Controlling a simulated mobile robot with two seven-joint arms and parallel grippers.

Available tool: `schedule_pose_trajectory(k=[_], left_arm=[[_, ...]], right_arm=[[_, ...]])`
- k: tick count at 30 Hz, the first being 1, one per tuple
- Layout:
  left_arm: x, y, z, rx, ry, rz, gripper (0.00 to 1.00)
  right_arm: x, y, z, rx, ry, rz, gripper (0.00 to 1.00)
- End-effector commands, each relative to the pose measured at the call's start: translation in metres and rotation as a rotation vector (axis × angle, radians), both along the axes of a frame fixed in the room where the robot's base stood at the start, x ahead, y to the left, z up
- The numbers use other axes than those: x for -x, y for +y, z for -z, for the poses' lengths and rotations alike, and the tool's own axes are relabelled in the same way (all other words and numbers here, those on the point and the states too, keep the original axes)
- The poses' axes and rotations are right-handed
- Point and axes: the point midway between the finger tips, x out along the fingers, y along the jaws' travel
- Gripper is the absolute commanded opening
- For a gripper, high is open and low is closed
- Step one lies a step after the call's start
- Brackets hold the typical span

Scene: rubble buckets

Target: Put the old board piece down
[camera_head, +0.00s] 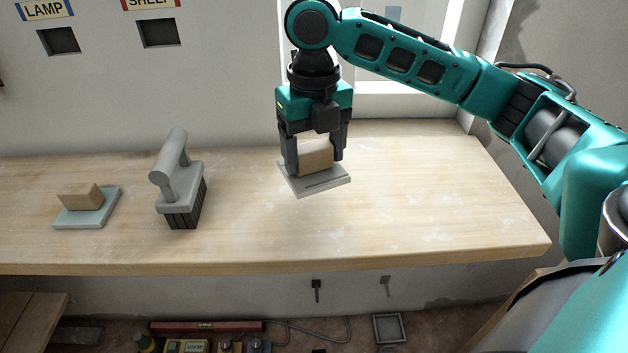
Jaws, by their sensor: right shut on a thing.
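The board piece in my right gripper is a flat grey slab (322,184) with a tan wooden block (316,162) on top. It is at or just above the bench top; I cannot tell if it touches. My right gripper (317,160) points down from above and is shut on the block. A second, similar grey slab (93,217) with a tan block (80,196) lies at the left of the bench. My left gripper is not in view.
The wooden bench (400,220) is clear right of the held piece. A grey-handled brush (180,185) stands between the two pieces. A wall with LAMP (45,9) and SHELF (150,4) labels is behind. Tools and a red level (206,327) lie on the floor below.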

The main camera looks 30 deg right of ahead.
Motion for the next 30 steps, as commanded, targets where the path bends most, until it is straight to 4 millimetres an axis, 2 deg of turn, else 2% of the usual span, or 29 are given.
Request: schedule_pose_trajectory(k=[1,8,15,26,27,30], left_arm=[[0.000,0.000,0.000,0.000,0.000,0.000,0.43],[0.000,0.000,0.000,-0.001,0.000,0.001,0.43],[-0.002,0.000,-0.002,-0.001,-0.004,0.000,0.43],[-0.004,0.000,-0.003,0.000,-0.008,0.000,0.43],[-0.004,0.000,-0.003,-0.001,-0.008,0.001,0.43],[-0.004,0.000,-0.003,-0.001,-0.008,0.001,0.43]], right_arm=[[0.001,0.000,0.009,0.001,0.003,-0.001,0.35],[0.000,0.000,0.030,0.000,0.002,0.000,0.35],[0.001,0.000,0.063,0.000,0.001,-0.001,0.35],[0.000,0.000,0.067,0.000,0.000,-0.001,0.35],[0.000,0.000,0.067,0.000,0.000,-0.001,0.76],[0.000,0.000,0.067,0.000,0.000,-0.001,0.85]])
